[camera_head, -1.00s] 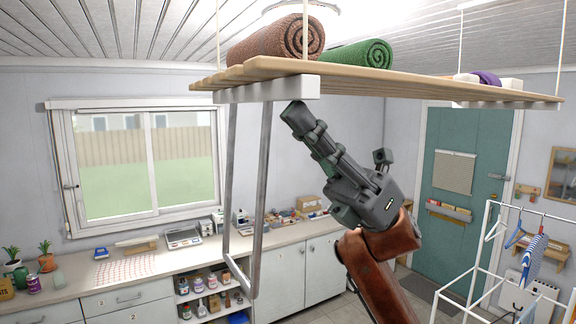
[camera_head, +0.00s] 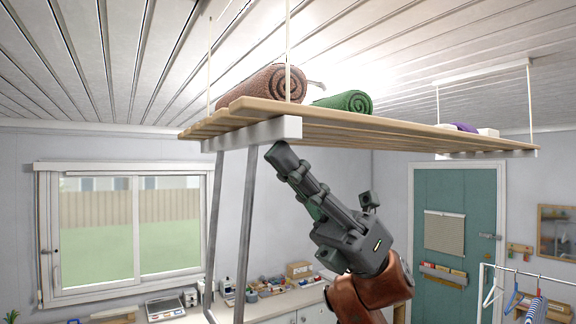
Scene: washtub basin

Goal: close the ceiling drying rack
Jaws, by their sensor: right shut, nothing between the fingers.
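The ceiling drying rack (camera_head: 370,133) is a slatted wooden shelf with pale end bars, hung from the ceiling on thin cords. A grey metal frame (camera_head: 247,220) hangs down from its left end. A rolled brown towel (camera_head: 262,88) and a rolled green towel (camera_head: 344,102) lie on the slats. My right gripper (camera_head: 280,156) is shut and empty. Its tip is just under the pale left end bar (camera_head: 255,134); I cannot tell whether they touch. My left gripper is not in view.
A counter (camera_head: 290,302) with small items and a scale (camera_head: 166,308) runs below the window (camera_head: 125,232). A teal door (camera_head: 455,225) stands at the right. A white clothes stand (camera_head: 483,290) with hangers is at the lower right.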

